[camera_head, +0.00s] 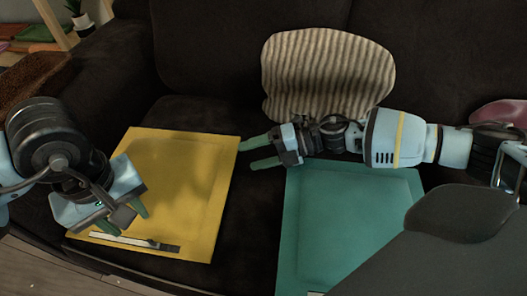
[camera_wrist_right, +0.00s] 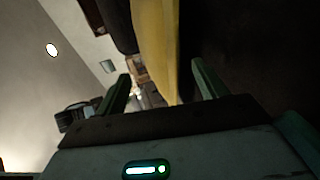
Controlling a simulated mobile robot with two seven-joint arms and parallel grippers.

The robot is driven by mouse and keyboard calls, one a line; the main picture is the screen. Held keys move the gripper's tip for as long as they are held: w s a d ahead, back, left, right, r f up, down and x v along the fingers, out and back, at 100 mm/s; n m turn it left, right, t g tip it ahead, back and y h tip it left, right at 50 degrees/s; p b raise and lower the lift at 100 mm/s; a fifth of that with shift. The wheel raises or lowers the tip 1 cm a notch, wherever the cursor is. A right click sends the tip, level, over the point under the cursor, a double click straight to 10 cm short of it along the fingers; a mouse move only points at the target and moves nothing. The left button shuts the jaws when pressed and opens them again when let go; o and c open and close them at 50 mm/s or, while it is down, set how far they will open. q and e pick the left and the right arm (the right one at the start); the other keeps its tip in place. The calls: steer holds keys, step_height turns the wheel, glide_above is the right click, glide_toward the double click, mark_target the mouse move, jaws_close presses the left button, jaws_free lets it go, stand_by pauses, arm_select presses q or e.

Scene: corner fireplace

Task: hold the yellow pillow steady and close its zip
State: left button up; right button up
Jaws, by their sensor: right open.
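The yellow pillow (camera_head: 185,180) lies on the sofa seat at the left of the head view. Its zip (camera_head: 125,239) runs along the front edge, pale on the left and dark at the right end. My left gripper (camera_head: 122,216) is over the pillow's front left part, just behind the zip, with its green fingers apart. Whether it touches the pillow I cannot tell. My right gripper (camera_head: 247,156) is open at the pillow's upper right edge, fingers pointing left. In the right wrist view the yellow pillow (camera_wrist_right: 155,35) shows edge-on, ahead and between the open fingers (camera_wrist_right: 160,72).
A teal pillow (camera_head: 345,215) lies on the seat to the right, under my right arm. A striped cushion (camera_head: 325,75) leans on the dark sofa's backrest (camera_head: 210,45). A dark seat strip (camera_head: 250,215) is clear between the two flat pillows. A pink object (camera_head: 498,112) is far right.

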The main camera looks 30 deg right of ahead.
mark_target(149, 241)
steer(key=x, duration=1)
steer(key=shift+a, duration=0.1)
steer(key=shift+c, duration=0.4)
steer(key=c, duration=0.7)
arm_select(q)
steer(key=c, duration=0.4)
arm_select(e)
steer(key=shift+c, duration=0.4)
arm_select(q)
steer(key=n, duration=0.5)
steer(key=r+n, duration=0.1)
steer(key=n, duration=0.2)
steer(key=shift+f, duration=0.1)
step_height(149, 241, down, 12)
arm_select(e)
steer(key=shift+f, duration=0.1)
